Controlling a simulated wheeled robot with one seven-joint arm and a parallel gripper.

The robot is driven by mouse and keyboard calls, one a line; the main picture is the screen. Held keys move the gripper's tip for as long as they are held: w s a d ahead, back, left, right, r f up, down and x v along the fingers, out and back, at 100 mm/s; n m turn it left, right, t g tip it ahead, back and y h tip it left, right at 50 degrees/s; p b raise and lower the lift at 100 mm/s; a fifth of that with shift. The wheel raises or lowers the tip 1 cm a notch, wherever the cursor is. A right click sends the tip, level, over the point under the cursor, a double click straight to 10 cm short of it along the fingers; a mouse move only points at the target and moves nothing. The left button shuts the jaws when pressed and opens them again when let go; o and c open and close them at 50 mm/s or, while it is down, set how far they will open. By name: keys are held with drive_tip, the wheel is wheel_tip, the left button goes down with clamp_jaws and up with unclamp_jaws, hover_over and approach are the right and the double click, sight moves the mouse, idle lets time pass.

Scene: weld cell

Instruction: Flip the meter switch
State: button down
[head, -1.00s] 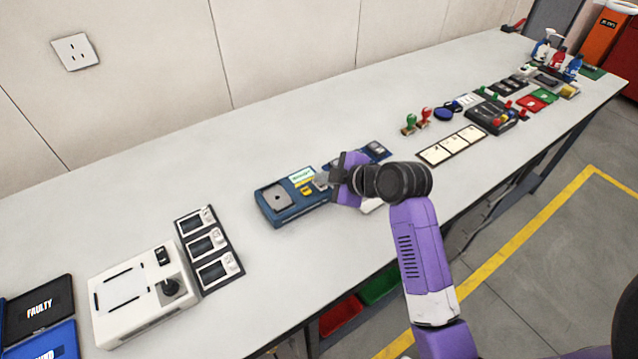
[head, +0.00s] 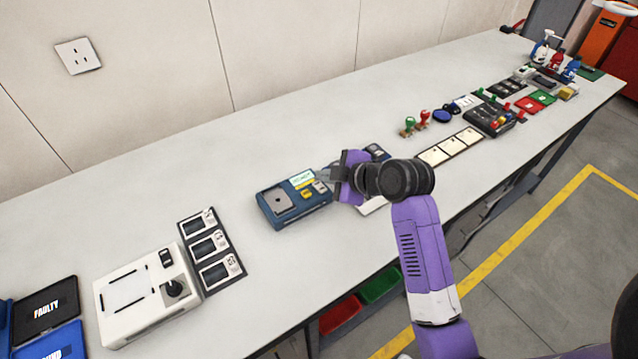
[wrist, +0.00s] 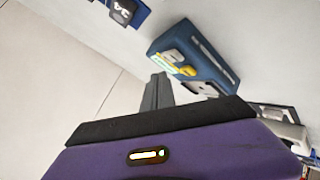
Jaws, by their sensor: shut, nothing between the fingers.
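A blue box-shaped device (head: 286,216), which I take to be the meter, lies on the bench in the middle of the head view. It has a grey square plate on its left part, a pale greenish label, a yellow part and a small light-grey part near its right end. My gripper (head: 324,174) is shut and empty, close to that right end and seemingly just above it. The wrist view shows the shut fingers (wrist: 158,92) beside the blue device (wrist: 212,58). Which part is the switch, and its position, I cannot tell. I see no clear contact.
A white box with a black knob (head: 174,288) and a dark panel of three modules (head: 212,246) stand to the left. Green and red stamps (head: 416,122) and white cards (head: 450,146) lie to the right. The bench (head: 240,150) behind the device is clear.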

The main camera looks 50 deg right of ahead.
sight(325, 192)
drive_tip(key=shift+s+r+p, duration=0.15)
drive_tip(key=shift+r+p, duration=0.5)
drive_tip(key=shift+r, duration=0.3)
drive_tip(key=shift+s+r+p, duration=0.1)
drive_tip(key=shift+r+p, duration=0.55)
drive_tip(key=shift+r, duration=0.3)
wheel_tip(325, 192, up, 6)
drive_tip(key=s+d+m+t+h, duration=0.25)
drive_tip(key=m+h, duration=0.25)
drive_tip(key=m, duration=0.3)
drive_tip(key=s+a+f+y+b, duration=0.1)
drive_tip(key=s+a+f+y, duration=0.1)
drive_tip(key=s+a, duration=1)
drive_tip(key=s+a+f+t+y+b, duration=0.1)
drive_tip(key=s+a+y, duration=0.3)
drive_tip(key=s+a, duration=0.9)
drive_tip(key=s+f, duration=0.1)
drive_tip(key=s, duration=0.1)
drive_tip(key=shift+s, duration=0.3)
